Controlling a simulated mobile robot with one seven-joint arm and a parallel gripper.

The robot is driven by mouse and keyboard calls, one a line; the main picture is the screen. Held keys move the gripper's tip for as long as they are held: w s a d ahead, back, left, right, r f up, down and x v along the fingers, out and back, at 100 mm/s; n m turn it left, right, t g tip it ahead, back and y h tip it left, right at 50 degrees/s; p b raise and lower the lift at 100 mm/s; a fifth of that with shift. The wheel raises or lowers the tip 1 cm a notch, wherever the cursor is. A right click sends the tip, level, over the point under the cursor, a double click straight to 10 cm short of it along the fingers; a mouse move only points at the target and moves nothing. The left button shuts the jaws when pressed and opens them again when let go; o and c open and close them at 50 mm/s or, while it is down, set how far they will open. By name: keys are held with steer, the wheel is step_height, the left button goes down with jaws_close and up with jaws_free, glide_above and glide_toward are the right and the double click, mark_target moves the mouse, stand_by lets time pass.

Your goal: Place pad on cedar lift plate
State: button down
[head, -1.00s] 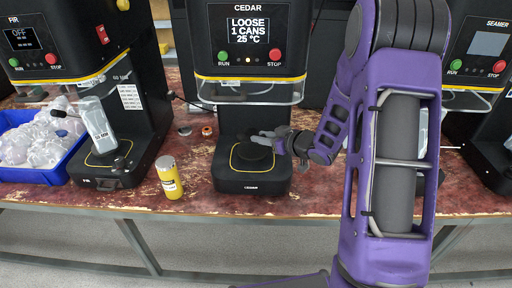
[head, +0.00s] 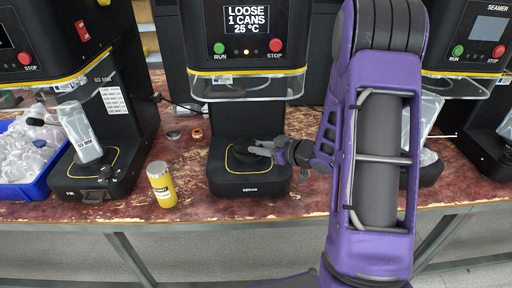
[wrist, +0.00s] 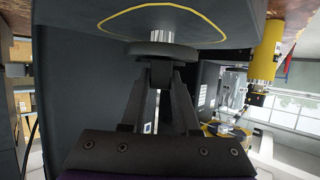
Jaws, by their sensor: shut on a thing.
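The Cedar machine's base (head: 222,180) stands mid-table, a yellow outline on its top. My gripper (head: 264,149) reaches in from the right, low over this outline. In the wrist view, which is upside down, my gripper (wrist: 160,76) is shut on the narrow knob of a dark round pad (wrist: 184,51). A short silver stem (wrist: 160,18) shows between the pad's disc and the yellow-outlined base top. I cannot tell whether the stem belongs to the pad or to the lift. In the head view a dark disc (head: 240,158) shows inside the outline; the lift plate is not clearly distinguishable.
A yellow can (head: 161,186) stands left of the Cedar base. A clear guard (head: 250,88) hangs above it. Two small round parts lie behind, one orange (head: 197,133). The Fir machine (head: 88,185) and blue bin (head: 35,188) are left; the Seamer machine is right.

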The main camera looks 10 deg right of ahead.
steer(key=shift+d, duration=0.1)
steer(key=shift+f, duration=0.2)
steer(key=c, duration=0.7)
jaws_free()
steer(key=shift+o, duration=0.2)
steer(key=shift+r, duration=0.15)
steer(key=shift+s+r, duration=0.1)
steer(key=shift+r, duration=0.1)
steer(key=p+v, duration=0.1)
steer(key=v, duration=1)
steer(key=shift+s+d+p, duration=0.2)
steer(key=shift+s+p, duration=0.15)
steer(key=shift+p, duration=0.05)
